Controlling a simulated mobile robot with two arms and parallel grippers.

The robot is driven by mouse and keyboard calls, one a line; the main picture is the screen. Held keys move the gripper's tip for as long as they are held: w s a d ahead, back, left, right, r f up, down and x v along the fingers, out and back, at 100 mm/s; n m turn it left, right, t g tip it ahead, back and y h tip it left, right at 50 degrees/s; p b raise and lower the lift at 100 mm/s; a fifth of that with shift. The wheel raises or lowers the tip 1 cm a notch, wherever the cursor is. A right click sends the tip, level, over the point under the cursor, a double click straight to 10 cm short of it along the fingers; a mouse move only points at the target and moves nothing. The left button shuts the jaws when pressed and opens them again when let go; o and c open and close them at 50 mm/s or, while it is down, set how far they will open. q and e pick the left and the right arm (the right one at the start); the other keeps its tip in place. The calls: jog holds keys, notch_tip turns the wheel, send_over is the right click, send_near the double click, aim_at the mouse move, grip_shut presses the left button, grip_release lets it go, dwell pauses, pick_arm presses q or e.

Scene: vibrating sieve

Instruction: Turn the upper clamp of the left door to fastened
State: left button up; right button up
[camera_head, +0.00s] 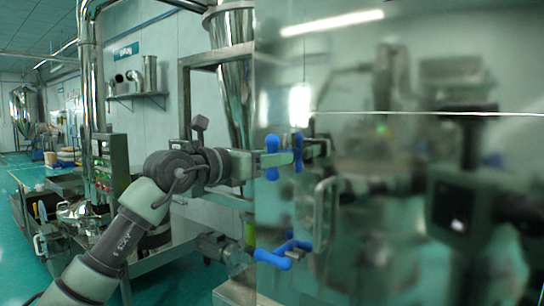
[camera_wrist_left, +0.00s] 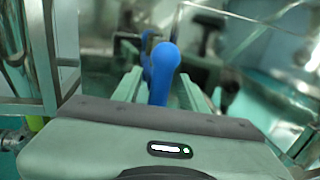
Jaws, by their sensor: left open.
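The left door (camera_head: 400,230) is a shiny, mirror-like panel filling the right of the head view. The upper clamp (camera_head: 272,158) has a blue, rounded handle standing upright at the door's left edge; a second blue shape beside it looks like its reflection. My left gripper (camera_head: 284,158) reaches it from the left. In the left wrist view, the blue handle (camera_wrist_left: 162,72) stands between the two open fingers (camera_wrist_left: 158,88). Whether either finger touches it I cannot tell. The clamp's base is hidden. My right gripper is not in view.
A lower blue clamp (camera_head: 272,260) sits below, its handle lying nearly level. A metal door handle (camera_head: 322,215) is to the right of the clamps. A steel hopper (camera_head: 232,70) and frame stand behind my left arm. A control box (camera_head: 112,160) is farther left.

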pick_arm(q)
grip_shut()
jog(key=shift+m, duration=0.3)
jog(key=m+y, duration=0.1)
jog(key=m, duration=0.7)
jog(key=shift+y, duration=0.4)
jog(key=m+y, duration=0.1)
jog(key=m, duration=0.2)
jog(key=shift+d+f+m+b, duration=0.1)
jog(key=shift+m+b, duration=0.3)
jog(key=shift+m+t+y+b, duration=0.3)
jog(key=shift+m+y, duration=0.3)
jog(key=shift+m, duration=1)
